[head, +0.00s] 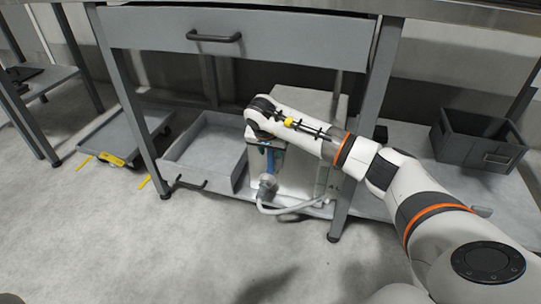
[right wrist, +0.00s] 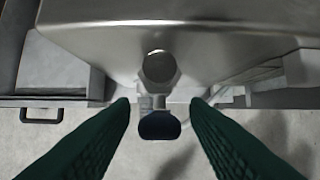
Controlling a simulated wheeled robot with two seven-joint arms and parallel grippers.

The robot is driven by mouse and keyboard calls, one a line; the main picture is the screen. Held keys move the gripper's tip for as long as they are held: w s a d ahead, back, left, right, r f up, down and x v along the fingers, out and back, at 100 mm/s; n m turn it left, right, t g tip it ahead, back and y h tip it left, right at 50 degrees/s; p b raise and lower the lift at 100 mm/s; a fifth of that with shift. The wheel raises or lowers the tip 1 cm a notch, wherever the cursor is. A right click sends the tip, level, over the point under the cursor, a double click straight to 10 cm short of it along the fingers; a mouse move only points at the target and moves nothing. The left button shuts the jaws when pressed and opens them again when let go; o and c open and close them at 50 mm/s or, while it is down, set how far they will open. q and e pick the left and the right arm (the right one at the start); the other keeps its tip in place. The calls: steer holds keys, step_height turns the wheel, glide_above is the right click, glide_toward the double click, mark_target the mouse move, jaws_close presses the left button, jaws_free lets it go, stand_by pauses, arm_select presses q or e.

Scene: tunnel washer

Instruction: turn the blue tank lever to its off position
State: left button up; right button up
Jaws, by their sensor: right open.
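The metal tank (head: 315,108) stands on the lower shelf under the table. In the right wrist view its steel wall (right wrist: 225,42) fills the top. A round fitting (right wrist: 159,66) sticks out of it, and below this is the dark blue lever (right wrist: 160,126). My right gripper (right wrist: 160,104) is open, with one green finger on each side of the lever and a visible gap to each. In the head view my right gripper (head: 271,160) points down at the tank's front; the lever is hard to make out there. My left gripper is not in view.
A hose (head: 285,209) curves in front of the tank. An open grey drawer or tray (head: 187,180) lies to its left. A table leg (head: 362,130) stands to the right. A closed drawer (head: 270,42) is above. A dark crate (head: 465,150) sits at the right.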

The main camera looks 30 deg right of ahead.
steer(key=shift+f, duration=0.1)
steer(key=shift+c, duration=0.2)
jaws_close()
steer(key=shift+d, duration=0.15)
